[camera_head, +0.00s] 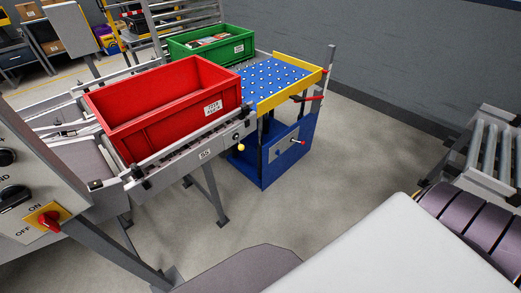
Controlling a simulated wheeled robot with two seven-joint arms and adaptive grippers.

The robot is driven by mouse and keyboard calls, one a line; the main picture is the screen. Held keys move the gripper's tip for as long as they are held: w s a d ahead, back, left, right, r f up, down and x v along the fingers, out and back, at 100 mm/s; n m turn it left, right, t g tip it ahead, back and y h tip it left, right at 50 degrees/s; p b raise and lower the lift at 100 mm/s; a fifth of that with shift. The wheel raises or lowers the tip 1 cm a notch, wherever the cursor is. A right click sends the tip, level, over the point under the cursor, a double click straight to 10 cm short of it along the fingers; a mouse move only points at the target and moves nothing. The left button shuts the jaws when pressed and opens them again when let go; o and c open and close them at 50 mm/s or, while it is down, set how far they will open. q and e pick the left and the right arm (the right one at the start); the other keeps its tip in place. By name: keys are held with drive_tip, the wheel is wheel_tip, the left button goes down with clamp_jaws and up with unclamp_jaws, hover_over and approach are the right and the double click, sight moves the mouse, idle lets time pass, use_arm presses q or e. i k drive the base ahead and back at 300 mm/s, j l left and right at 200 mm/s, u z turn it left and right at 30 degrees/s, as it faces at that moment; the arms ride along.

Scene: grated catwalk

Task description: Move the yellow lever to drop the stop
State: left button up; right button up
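A small yellow knob (240,147), which looks like the yellow lever's end, hangs at the right end of the conveyor's front rail (205,154). A dark round fitting (236,137) sits just above it. The lever's arm is too small to make out. A red crate (180,118) stands empty on the conveyor, left of the knob. I cannot make out the stop itself clearly. Neither of my grippers is in view.
A blue lift table (262,160) with a yellow-rimmed ball top (276,73) stands beyond the conveyor's end. A green crate (211,46) is behind. A control box with a red switch (48,220) is at left. A roller conveyor (489,145) is at right. Floor between is clear.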

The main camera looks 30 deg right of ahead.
sight(241, 148)
drive_tip(key=z, duration=0.8)
